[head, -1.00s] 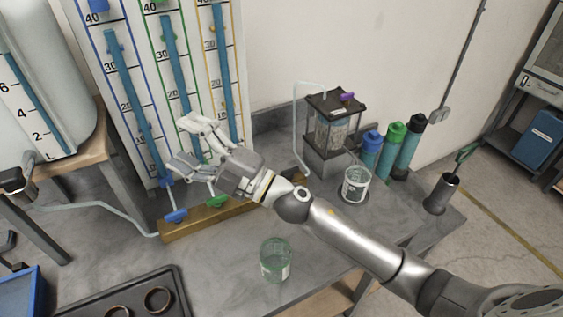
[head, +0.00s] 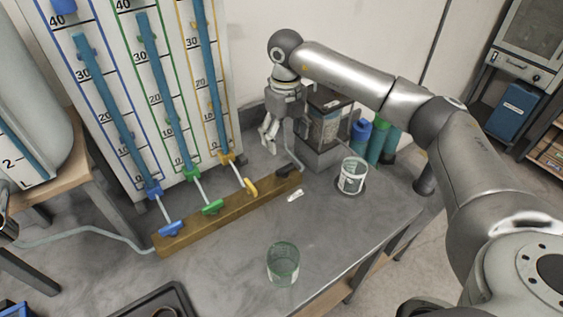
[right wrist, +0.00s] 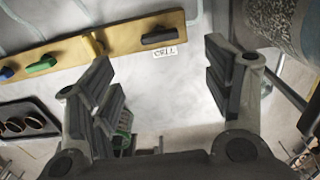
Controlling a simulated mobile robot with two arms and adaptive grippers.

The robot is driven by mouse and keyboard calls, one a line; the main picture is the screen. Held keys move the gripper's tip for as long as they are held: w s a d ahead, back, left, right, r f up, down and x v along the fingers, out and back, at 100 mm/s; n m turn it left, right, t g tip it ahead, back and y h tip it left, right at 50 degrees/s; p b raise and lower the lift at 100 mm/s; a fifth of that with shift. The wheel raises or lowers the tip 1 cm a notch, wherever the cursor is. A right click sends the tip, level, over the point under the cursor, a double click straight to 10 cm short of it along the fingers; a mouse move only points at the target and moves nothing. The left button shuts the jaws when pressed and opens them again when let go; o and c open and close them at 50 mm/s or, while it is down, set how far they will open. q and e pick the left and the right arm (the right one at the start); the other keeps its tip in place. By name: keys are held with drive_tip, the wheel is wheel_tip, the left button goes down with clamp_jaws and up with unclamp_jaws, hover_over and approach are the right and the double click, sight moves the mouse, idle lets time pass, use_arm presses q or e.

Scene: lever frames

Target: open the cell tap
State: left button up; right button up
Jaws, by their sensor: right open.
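The cell tap is a black handle (head: 284,171) at the right end of a wooden bar (head: 228,212) on the bench. In the right wrist view the black tap (right wrist: 160,35) lies roughly along the bar, with a small white label (right wrist: 163,53) reading CELL beside it. My right gripper (head: 268,141) is open and empty, above and behind the bar's right end, apart from the tap. In the right wrist view its spread fingers (right wrist: 165,88) frame bare bench, with the tap beyond and between them. My left gripper is not in view.
Blue (head: 171,229), green (head: 213,207) and yellow (head: 251,187) taps sit along the bar below a tube board (head: 115,160). A glass cell apparatus (head: 326,125) stands close right of my gripper. Beakers stand at right (head: 352,177) and front (head: 283,265).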

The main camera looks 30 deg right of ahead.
sight(285, 167)
wheel_tip(285, 167, down, 9)
drive_tip(key=p, duration=0.3)
drive_tip(key=shift+f, duration=0.75)
drive_tip(key=c, duration=1)
drive_tip(key=n+b, duration=0.3)
drive_tip(key=shift+f+b, duration=0.15)
drive_tip(key=shift+b, duration=0.2)
drive_tip(key=shift+n+b, duration=1.45)
drive_tip(key=shift+n, duration=0.35)
drive_tip(key=shift+r, duration=0.2)
